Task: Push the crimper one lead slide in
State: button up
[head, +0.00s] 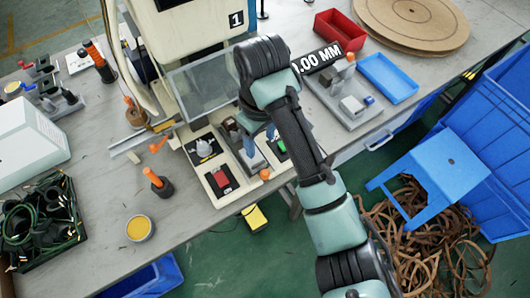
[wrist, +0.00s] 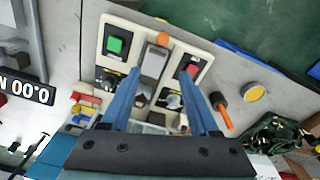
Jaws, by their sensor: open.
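Crimper one (head: 200,28) is the cream machine with the "1" plate at the top of the head view. Its lead slide, a grey bar (wrist: 154,66) with an orange knob (wrist: 162,39), lies between the two button panels in the wrist view. The knob also shows at the bench's front edge in the head view (head: 265,174). My gripper (wrist: 163,72) is open and empty, its blue fingers apart on either side of the slide. I cannot tell whether they touch it. In the head view my arm hides part of the slide.
A green button (wrist: 117,44) and a red button (wrist: 190,71) flank the slide. A clear guard (head: 205,85) stands behind it. An orange-handled tool (head: 157,181) and a yellow tin (head: 139,228) stand to the left. A grey fixture (head: 345,100) is to the right.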

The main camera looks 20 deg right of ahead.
aim_at(265, 172)
jog(key=shift+g, duration=0.3)
jog(key=f+b, duration=0.1)
jog(key=f, duration=0.3)
jog(key=f+b, duration=0.1)
jog(key=f, duration=0.3)
jog(key=s+f+b, duration=0.1)
jog(key=f, duration=0.3)
jog(key=shift+d+f+b, duration=0.3)
jog(key=shift+f, duration=0.1)
grip_shut()
dwell(0.7)
